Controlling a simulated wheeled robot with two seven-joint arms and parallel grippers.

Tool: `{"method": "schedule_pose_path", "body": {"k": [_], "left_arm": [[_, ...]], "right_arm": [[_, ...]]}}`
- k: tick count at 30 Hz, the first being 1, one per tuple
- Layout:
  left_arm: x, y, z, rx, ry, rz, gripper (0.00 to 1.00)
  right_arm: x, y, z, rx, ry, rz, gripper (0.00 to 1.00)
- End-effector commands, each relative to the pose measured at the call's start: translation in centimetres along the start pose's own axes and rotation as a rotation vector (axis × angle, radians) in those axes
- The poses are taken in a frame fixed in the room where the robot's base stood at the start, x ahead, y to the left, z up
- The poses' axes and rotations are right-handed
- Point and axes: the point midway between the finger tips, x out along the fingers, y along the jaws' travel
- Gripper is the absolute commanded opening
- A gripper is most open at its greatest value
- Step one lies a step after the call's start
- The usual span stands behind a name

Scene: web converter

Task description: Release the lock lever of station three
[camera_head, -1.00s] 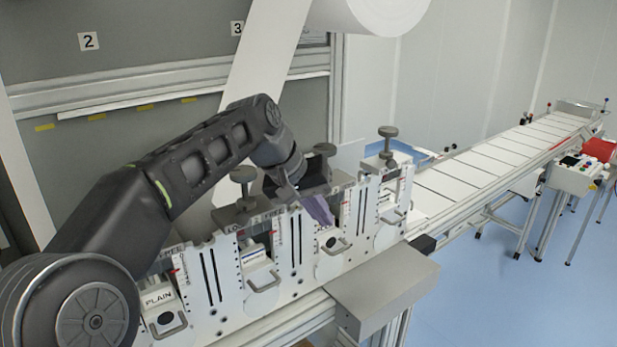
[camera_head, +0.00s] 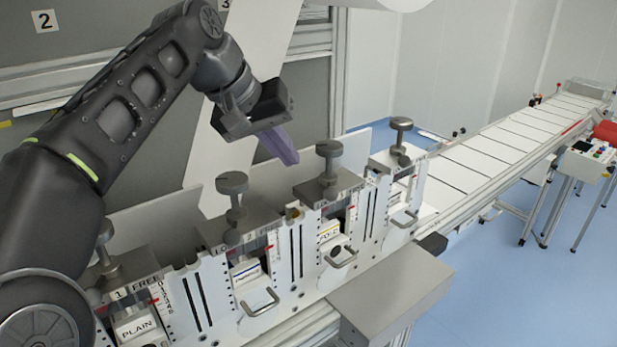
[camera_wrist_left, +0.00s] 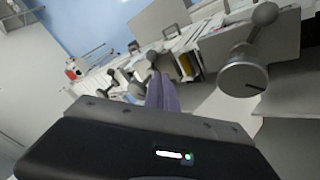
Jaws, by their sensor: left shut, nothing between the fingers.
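Station three (camera_head: 337,238) is the third white unit from the left in the head view, with a grey knobbed post (camera_head: 328,160) on top. The fingers (camera_wrist_left: 162,92) also show in the left wrist view, with a knobbed post (camera_wrist_left: 262,15) at the right. My right gripper is not in view.
Neighbouring units carry similar posts: station two (camera_head: 233,195) and the rightmost one (camera_head: 400,132). Wire handles stick out in front. A white web (camera_head: 240,110) hangs behind the arm. A grey box (camera_head: 385,295) stands in front, and a conveyor (camera_head: 500,150) runs back right.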

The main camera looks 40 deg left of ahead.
Motion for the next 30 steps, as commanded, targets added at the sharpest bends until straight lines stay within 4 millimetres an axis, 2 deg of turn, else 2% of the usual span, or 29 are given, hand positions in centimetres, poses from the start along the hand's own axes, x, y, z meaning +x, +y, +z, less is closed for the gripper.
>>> {"method": "schedule_pose_path", "body": {"k": [8,21,25,30], "left_arm": [[2.3,-0.1,0.1,0.0,-0.004,-0.001,0.0],[8.9,0.0,0.0,0.0,-0.003,-0.001,0.0],[9.9,0.0,0.0,0.0,-0.002,0.0,0.0],[10.1,0.0,0.0,0.0,-0.001,0.0,0.0]], "right_arm": [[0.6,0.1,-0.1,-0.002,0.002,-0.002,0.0],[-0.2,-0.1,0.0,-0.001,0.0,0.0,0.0],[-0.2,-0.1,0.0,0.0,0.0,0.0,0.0],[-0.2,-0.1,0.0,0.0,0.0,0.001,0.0]]}}
